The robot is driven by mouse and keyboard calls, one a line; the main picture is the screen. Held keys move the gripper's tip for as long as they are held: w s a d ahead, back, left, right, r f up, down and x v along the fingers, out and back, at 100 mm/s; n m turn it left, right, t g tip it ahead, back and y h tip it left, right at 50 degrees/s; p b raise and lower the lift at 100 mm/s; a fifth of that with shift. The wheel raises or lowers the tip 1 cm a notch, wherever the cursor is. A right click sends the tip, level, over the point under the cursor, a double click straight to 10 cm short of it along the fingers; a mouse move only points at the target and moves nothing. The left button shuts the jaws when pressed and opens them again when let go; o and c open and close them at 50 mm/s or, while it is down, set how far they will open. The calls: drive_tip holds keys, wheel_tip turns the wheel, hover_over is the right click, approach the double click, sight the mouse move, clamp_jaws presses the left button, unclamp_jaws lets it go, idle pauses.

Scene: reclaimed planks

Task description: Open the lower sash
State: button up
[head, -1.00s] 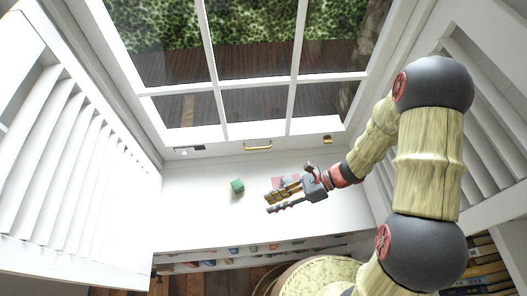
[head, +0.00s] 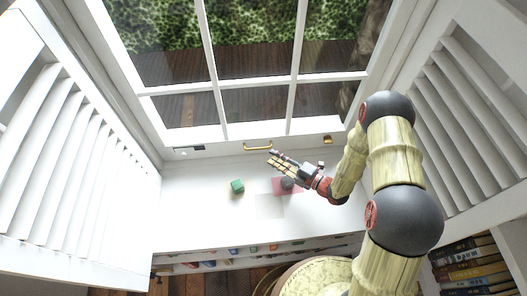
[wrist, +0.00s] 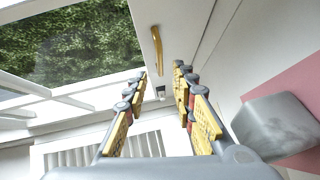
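The lower sash (head: 240,131) is a white window frame with several panes, at the back of the sill in the head view. It looks closed, its bottom rail down near the sill. A brass handle (head: 257,148) is fixed on its bottom rail; in the wrist view the handle (wrist: 160,50) stands ahead of the fingers, near the top middle. My gripper (head: 271,159) is just in front of and below the handle, apart from it. In the wrist view its two yellow-and-grey fingers (wrist: 160,84) are spread with nothing between them.
A green cube (head: 237,186) sits on the white sill, left of my gripper. A grey object (head: 288,184) rests on a pink square (head: 281,191) beneath my gripper. A brass piece (head: 327,139) and a dark fitting (head: 189,149) lie along the rail. Louvred shutters (head: 75,170) flank both sides.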

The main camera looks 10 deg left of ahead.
drive_tip(key=b+x, duration=0.1)
drive_tip(key=x, duration=0.5)
drive_tip(key=shift+a+f, duration=0.1)
drive_tip(key=shift+a, duration=0.15)
drive_tip(key=shift+c, duration=0.9)
drive_tip(key=c, duration=0.4)
clamp_jaws()
